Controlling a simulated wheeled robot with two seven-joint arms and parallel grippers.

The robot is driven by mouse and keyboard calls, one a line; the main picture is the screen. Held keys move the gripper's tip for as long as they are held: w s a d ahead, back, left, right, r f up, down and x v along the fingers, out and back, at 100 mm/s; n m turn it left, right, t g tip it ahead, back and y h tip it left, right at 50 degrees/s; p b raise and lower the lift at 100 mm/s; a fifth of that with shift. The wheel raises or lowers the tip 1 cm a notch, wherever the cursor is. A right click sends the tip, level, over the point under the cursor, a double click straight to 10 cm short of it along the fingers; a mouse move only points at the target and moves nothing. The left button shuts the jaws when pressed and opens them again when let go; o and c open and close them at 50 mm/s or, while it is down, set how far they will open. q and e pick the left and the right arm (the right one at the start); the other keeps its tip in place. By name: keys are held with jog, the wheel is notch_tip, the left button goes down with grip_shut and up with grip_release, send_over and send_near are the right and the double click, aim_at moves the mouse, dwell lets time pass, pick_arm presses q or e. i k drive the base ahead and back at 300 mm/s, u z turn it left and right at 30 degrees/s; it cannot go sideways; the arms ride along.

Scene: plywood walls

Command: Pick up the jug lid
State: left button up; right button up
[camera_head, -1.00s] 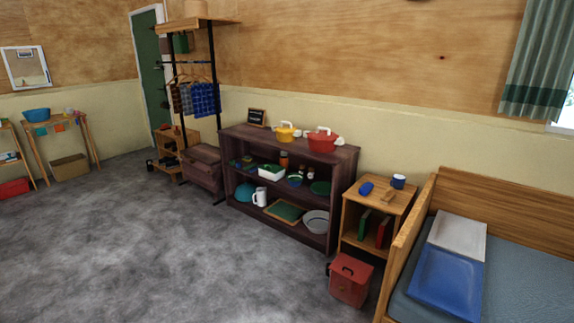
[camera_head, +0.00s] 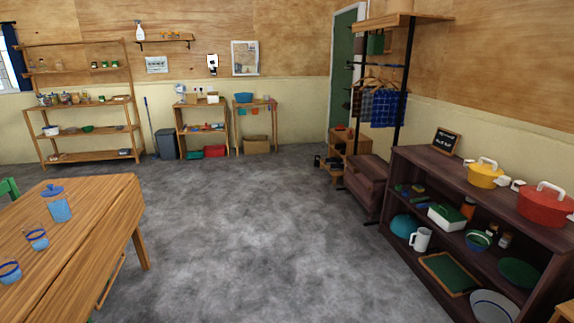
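A blue jug (camera_head: 59,208) stands on the wooden table at the left. Two small blue-rimmed cups, one nearer (camera_head: 9,273) and one farther (camera_head: 37,239), stand on the same table. Neither of my grippers shows in the head view.
The wooden table (camera_head: 105,210) fills the lower left. A dark shelf unit (camera_head: 400,160) with pots and dishes stands at the right. A wooden rack (camera_head: 85,145) and small tables line the far wall. The grey floor (camera_head: 240,230) between is clear.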

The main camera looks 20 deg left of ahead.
aim_at(51, 191)
jog(key=u, duration=1.2)
jog(key=i, duration=1.35)
jog(key=u, duration=0.95)
jog(key=i, duration=1.75)
jog(key=u, duration=0.2)
